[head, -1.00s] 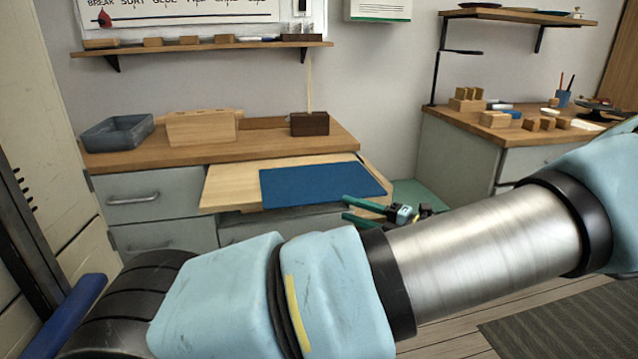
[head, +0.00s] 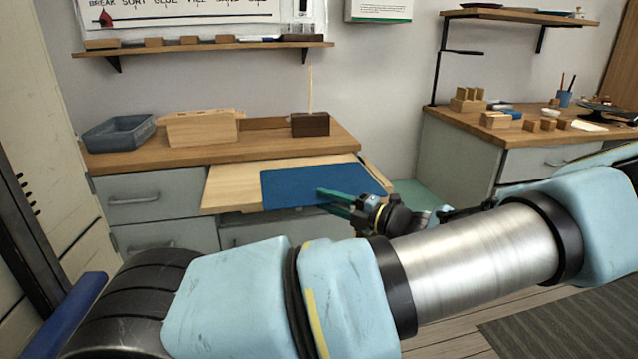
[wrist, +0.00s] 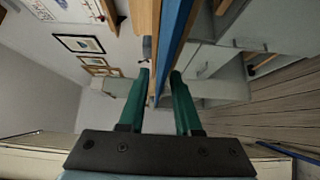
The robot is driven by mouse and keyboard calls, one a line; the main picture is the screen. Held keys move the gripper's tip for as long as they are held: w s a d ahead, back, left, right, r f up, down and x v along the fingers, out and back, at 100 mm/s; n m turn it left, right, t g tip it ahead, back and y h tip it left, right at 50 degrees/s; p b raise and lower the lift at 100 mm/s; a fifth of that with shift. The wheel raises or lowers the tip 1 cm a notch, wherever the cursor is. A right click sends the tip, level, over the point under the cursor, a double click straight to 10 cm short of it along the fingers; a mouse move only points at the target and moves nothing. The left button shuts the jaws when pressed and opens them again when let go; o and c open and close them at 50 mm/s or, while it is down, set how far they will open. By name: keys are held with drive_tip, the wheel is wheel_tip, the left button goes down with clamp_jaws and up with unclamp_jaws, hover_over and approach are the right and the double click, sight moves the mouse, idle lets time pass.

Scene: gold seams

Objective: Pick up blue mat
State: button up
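The blue mat (head: 300,184) lies flat on a pale wooden pull-out board, at its right part, reaching the board's front edge. In the wrist view the mat (wrist: 174,40) shows nearly edge-on as a blue strip. My gripper (head: 322,200) is at the mat's front right edge in the head view, one green finger above the mat and the other lower, in front of the edge. In the wrist view my gripper's fingers (wrist: 160,72) are apart, with the edge of the mat running between them. I cannot tell whether either finger touches it.
The pull-out board (head: 232,188) sticks out below a wooden counter (head: 250,144). On the counter are a grey bin (head: 118,133), a pale wooden box (head: 202,129) and a dark wooden block (head: 310,124). A second workbench (head: 520,133) with small items stands at right.

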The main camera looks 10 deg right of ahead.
clamp_jaws()
idle(1.2)
